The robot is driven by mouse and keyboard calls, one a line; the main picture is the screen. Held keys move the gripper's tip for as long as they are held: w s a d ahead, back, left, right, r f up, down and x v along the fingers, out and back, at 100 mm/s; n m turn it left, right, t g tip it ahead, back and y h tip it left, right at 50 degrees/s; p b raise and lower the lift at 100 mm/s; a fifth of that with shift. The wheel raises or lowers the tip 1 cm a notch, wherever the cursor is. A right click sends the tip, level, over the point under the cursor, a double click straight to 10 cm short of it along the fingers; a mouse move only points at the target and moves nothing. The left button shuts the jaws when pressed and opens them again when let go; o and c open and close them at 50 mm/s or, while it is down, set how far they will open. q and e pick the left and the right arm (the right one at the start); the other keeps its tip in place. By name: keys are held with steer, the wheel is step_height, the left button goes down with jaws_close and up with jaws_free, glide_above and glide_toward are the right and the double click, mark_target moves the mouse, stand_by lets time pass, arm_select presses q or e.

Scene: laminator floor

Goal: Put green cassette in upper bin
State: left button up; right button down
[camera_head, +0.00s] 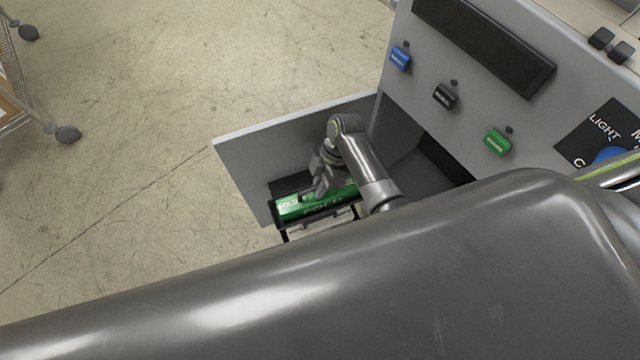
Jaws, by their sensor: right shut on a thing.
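The green cassette (291,208) with "GOLD" lettering lies level near an open grey door or drawer front of the machine. My right gripper (324,190) is on top of it and shut on it. The cassette's right end is partly hidden by my arm. Dark frame parts show just below the cassette; I cannot tell whether it touches them. No part clearly marked as the upper bin shows. My left gripper is not in view.
The grey machine (415,75) has a dark slot and blue (400,59), black (444,96) and green (497,142) tags on its face. The open panel (240,160) juts out left. My large arm link covers the foreground. A wheeled cart (12,90) stands far left; floor between is clear.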

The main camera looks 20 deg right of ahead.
steer(key=shift+s+f, duration=0.1)
steer(key=shift+f, duration=0.05)
steer(key=c, duration=1.4)
jaws_free()
steer(key=shift+o, duration=0.2)
steer(key=p+v, duration=0.3)
steer(key=v, duration=1.4)
steer(key=shift+r+p, duration=0.2)
steer(key=shift+p, duration=0.15)
steer(key=shift+d+f, duration=0.1)
steer(key=shift+d, duration=0.05)
